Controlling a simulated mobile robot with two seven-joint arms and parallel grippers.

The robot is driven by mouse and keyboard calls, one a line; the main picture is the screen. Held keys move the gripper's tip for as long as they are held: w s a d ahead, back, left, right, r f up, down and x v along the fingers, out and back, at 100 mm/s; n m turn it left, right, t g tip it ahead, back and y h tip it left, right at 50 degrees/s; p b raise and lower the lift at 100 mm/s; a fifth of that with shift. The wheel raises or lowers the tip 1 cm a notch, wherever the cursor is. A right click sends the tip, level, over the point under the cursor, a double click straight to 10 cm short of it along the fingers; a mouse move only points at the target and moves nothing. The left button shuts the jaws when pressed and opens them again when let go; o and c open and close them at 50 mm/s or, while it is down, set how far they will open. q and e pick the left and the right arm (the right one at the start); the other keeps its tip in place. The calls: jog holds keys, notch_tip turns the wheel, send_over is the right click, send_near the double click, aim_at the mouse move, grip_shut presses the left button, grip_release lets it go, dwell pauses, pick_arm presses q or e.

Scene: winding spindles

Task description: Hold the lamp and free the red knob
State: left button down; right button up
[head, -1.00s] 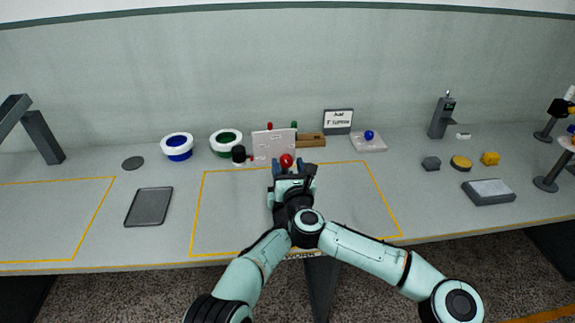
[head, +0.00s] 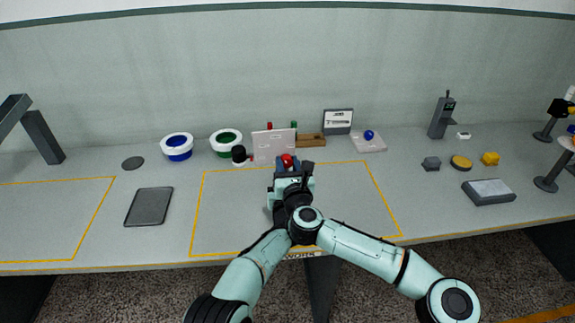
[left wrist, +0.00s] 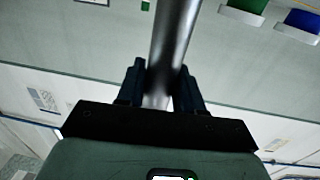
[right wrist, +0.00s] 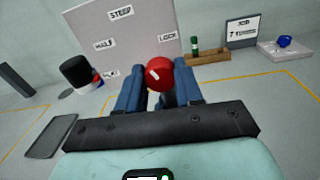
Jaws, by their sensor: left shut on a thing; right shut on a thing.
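The red knob (head: 287,160) shows at the tips of my right gripper (head: 291,169), in front of the white panel. In the right wrist view the round red knob (right wrist: 159,74), with a small white mark, sits between the blue fingers, which are shut on it. In the left wrist view my left gripper (left wrist: 162,88) is shut around a grey metal cylinder, the lamp's body (left wrist: 174,45). In the head view the lamp is mostly hidden behind my grippers, which are close together. I cannot tell whether the knob is apart from the lamp.
The white panel (head: 268,146) with word labels stands just behind. The yellow-outlined area beside my grippers is clear.

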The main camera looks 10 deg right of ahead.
jog(key=n, duration=0.3)
jog(key=shift+n, duration=0.4)
jog(key=n, duration=0.4)
jog(key=shift+n, duration=0.3)
jog(key=n, duration=1.4)
jog(key=shift+r, duration=0.15)
jog(key=n, duration=0.5)
jog(key=shift+d+r+n, duration=0.1)
jog(key=shift+n, duration=0.2)
jog(key=o, duration=1)
jog(key=shift+o, duration=0.2)
